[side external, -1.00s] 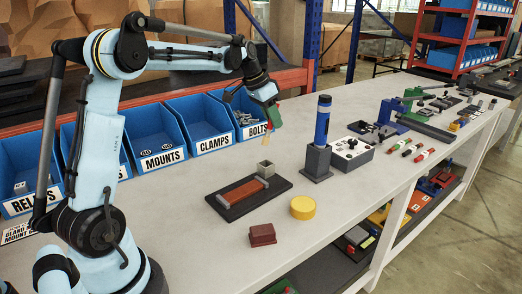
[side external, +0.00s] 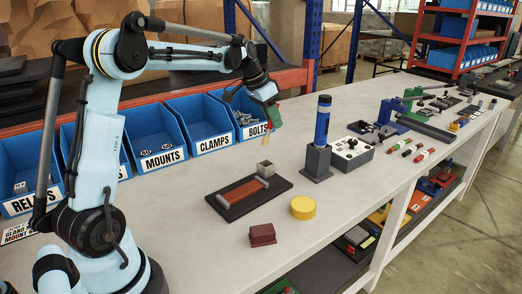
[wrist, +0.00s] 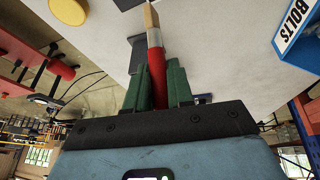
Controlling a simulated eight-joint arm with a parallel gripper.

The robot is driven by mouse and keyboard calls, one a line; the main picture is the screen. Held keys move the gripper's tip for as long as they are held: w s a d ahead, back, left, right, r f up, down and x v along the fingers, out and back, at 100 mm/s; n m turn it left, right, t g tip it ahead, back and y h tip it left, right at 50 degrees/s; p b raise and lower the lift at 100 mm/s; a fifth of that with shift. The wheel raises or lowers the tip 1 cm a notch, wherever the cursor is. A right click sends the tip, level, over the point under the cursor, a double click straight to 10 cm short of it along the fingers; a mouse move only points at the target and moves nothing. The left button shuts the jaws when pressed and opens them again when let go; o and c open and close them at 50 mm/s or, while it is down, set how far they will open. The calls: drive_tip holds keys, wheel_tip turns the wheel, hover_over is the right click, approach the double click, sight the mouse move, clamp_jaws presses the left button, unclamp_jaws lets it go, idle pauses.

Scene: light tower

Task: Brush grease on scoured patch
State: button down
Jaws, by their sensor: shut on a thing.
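My gripper (side external: 272,103) is held above the bench, in front of the blue bins. In the wrist view its green fingers (wrist: 158,88) are shut on a brush (wrist: 155,62) with a red handle, a pale band and a tan tip. The brush (side external: 266,137) points down in the side view, its tip clear of the bench. Below and left of it lies a dark plate (side external: 222,208) with a reddish-brown patch (side external: 242,191).
A dark red block (side external: 262,235) lies near the front edge. A blue cylinder in a grey stand (side external: 317,161) rises right of the plate. A white switch box (side external: 351,153) stands beyond. Blue bins (side external: 203,122) line the back.

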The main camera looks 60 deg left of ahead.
drive_tip(key=s+d+f+h, duration=0.1)
drive_tip(key=d+f, duration=0.1)
drive_tip(key=d, duration=1.5)
drive_tip(key=shift+n+t, duration=0.4)
drive_tip(key=shift+a+f, duration=0.1)
drive_tip(key=shift+f, duration=2.75)
drive_tip(key=shift+f, duration=0.6)
drive_tip(key=shift+r, duration=0.1)
wheel_tip(320, 180, up, 7)
